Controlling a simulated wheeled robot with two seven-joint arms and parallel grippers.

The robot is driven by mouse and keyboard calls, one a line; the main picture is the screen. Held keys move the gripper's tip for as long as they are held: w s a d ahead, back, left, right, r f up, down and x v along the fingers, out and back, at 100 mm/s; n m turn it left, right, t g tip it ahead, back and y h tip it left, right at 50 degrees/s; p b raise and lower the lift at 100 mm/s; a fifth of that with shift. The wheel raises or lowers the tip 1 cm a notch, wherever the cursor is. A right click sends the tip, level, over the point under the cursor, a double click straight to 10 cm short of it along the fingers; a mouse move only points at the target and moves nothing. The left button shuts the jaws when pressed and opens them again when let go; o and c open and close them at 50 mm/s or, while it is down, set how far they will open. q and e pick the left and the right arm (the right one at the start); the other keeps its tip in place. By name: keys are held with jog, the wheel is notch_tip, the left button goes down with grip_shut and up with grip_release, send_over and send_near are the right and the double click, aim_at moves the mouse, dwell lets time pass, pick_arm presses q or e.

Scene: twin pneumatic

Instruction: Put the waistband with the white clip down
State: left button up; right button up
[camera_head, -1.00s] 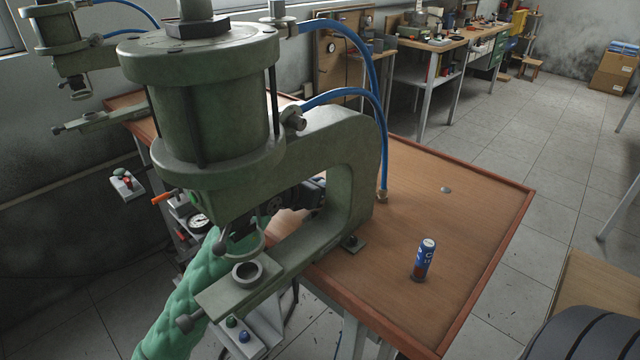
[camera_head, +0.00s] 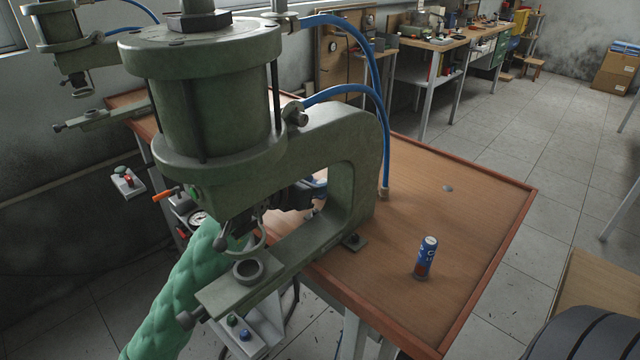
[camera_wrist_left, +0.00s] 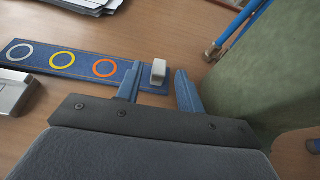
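The blue waistband (camera_wrist_left: 84,65) with white, yellow and orange rings lies flat on the wooden table in the left wrist view. The white clip (camera_wrist_left: 158,71) is at its right end. My left gripper (camera_wrist_left: 159,79) is open, its two blue fingers apart around the clip end. The left finger overlaps the band in the picture; I cannot tell whether it touches. In the head view my left gripper (camera_head: 311,189) is mostly hidden behind the green press, and the waistband is not visible. My right gripper is not in view.
The large green press (camera_head: 209,110) stands at the table's edge, in front of my left arm. Blue hoses (camera_head: 384,130) run down to the table. A blue can (camera_head: 426,258) stands on the table's right part, with clear surface around it. Papers (camera_wrist_left: 95,5) lie beyond the band.

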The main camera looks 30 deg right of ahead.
pick_arm(q)
jog(key=v, duration=0.2)
jog(key=shift+s+a, duration=0.1)
jog(key=shift+a, duration=0.15)
jog(key=shift+v, duration=0.75)
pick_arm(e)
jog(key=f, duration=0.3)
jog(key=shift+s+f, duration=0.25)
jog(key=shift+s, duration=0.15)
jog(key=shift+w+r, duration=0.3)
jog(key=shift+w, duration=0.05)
